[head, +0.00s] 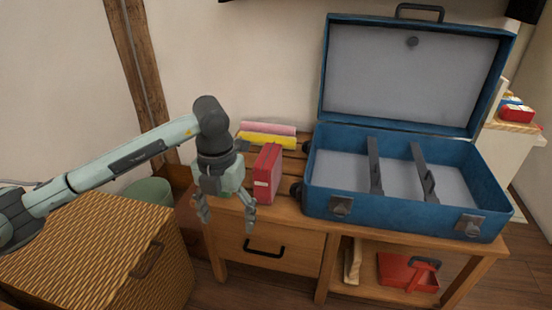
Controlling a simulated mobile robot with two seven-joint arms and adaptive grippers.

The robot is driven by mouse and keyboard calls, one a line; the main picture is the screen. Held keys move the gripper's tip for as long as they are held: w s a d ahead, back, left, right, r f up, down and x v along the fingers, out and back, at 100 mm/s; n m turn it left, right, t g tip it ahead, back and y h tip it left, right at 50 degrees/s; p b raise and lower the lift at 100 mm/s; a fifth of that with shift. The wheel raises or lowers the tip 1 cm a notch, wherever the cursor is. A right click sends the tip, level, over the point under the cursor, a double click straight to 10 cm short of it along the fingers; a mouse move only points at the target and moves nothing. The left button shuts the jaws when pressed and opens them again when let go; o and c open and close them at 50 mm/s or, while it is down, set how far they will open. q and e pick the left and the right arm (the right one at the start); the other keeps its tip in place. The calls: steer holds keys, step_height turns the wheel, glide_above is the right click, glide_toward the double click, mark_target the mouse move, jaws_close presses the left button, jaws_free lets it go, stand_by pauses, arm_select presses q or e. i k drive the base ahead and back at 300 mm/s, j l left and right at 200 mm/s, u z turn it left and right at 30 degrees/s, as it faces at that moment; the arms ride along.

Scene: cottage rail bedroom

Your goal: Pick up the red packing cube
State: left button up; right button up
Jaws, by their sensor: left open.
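The red packing cube (265,175) stands upright on the wooden bench (285,218), to the left of the open blue suitcase (400,215). My left gripper (226,217) is open with its fingers pointing down, just left of the cube and at the bench's front left corner. Nothing shows between its fingers. I cannot tell whether the right finger touches the cube. My right gripper is out of the picture.
Pink (268,129) and yellow (267,141) rolled items lie behind the cube. A wicker hamper (95,250) stands at the left below my arm. A red dustpan (405,272) sits on the bench's lower shelf. The suitcase looks empty apart from its straps.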

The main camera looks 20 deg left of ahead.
mark_target(267, 170)
steer(key=i, duration=0.95)
